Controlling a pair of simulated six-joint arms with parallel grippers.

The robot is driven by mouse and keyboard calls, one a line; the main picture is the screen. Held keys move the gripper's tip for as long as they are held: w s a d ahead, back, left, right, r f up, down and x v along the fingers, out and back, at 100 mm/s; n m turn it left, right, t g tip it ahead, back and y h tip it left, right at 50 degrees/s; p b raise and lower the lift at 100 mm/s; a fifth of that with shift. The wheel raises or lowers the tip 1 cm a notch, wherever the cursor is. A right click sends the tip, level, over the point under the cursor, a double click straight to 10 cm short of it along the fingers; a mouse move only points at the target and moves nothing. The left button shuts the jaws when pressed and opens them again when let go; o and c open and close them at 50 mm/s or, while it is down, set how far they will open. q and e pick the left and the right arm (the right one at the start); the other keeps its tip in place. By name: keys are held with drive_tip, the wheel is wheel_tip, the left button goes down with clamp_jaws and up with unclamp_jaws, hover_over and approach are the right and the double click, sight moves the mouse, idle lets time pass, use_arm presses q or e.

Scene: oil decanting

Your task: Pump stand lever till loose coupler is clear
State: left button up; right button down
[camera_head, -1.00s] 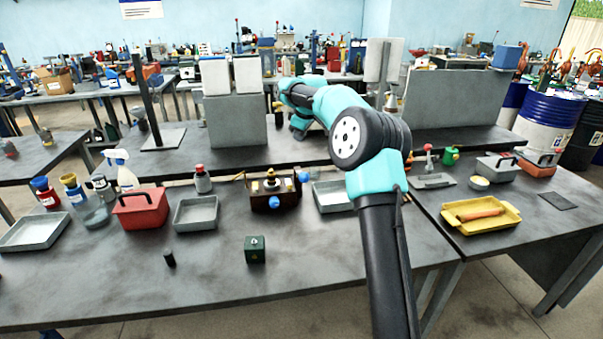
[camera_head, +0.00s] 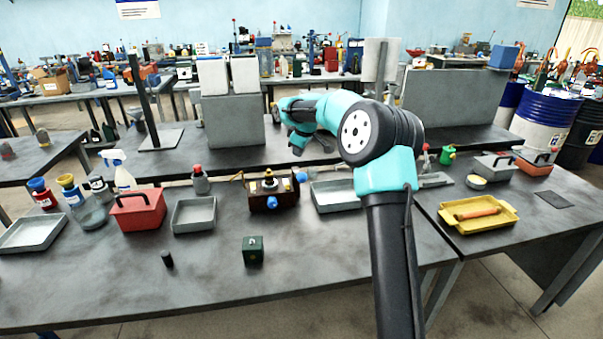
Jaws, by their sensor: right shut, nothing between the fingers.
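A brown box-like unit (camera_head: 272,195) stands near the middle of the front bench, with a metal fitting on top and a blue knob on its right side. A thin brass-coloured lever-like piece (camera_head: 238,177) shows at its left. I cannot tell which part is the loose coupler. My right arm rises from the lower right and bends left behind the unit. My right gripper (camera_head: 318,146) is small and partly hidden by my arm; it is shut and empty, above the back bench and apart from the unit. My left gripper is not in view.
Grey trays (camera_head: 194,214) and (camera_head: 335,195) flank the unit. A red toolbox (camera_head: 137,212), spray bottle (camera_head: 123,176) and jars stand left. A dark green cube (camera_head: 253,250) and black cylinder (camera_head: 167,259) lie in front. A yellow tray (camera_head: 480,216) is right. The bench front is mostly clear.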

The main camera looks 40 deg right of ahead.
sight(300, 175)
drive_tip(key=shift+s+a+f, duration=0.15)
drive_tip(key=shift+s+f, duration=0.2)
drive_tip(key=shift+f, duration=0.45)
drive_tip(key=shift+s+a+f, duration=0.15)
drive_tip(key=shift+s+f, duration=0.15)
drive_tip(key=shift+f, duration=0.45)
